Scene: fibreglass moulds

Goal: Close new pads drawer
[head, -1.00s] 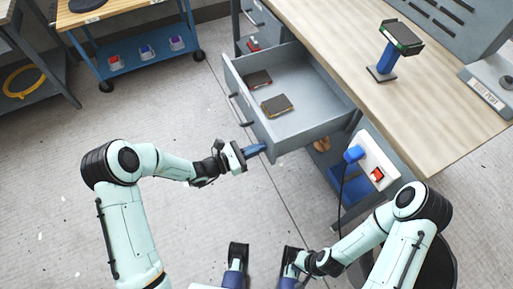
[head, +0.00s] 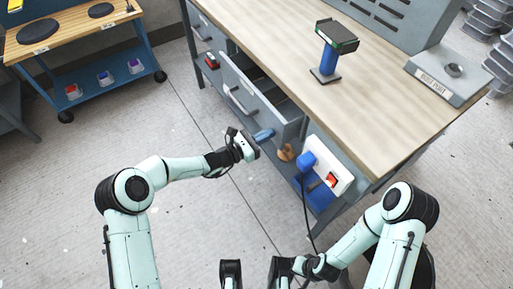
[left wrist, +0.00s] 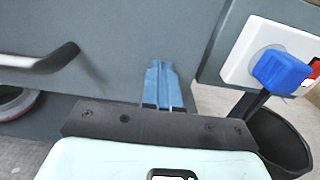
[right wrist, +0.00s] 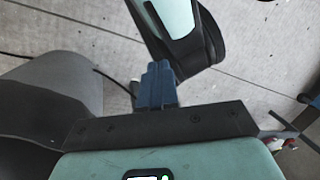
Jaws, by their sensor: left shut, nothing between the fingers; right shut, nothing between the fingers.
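The grey pads drawer (head: 258,106) in the workbench stands partly open. A strip of its inside shows behind the front panel; its contents are mostly hidden. Its handle (head: 240,103) is on the front panel and also shows in the left wrist view (left wrist: 38,60). My left gripper (head: 264,135) is shut and empty, with its blue fingers at the drawer front's lower right part; in the left wrist view the fingers (left wrist: 162,85) point at the grey panel. I cannot tell whether they touch it. My right gripper (right wrist: 158,85) is shut and empty, low near my base, away from the drawer.
The wooden benchtop (head: 290,50) carries a blue stand with a dark pad (head: 329,52). A white switch box (head: 328,175) with a blue plug and cable is at the bench end, right of my left gripper. A blue cart (head: 100,80) stands left. The floor between is clear.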

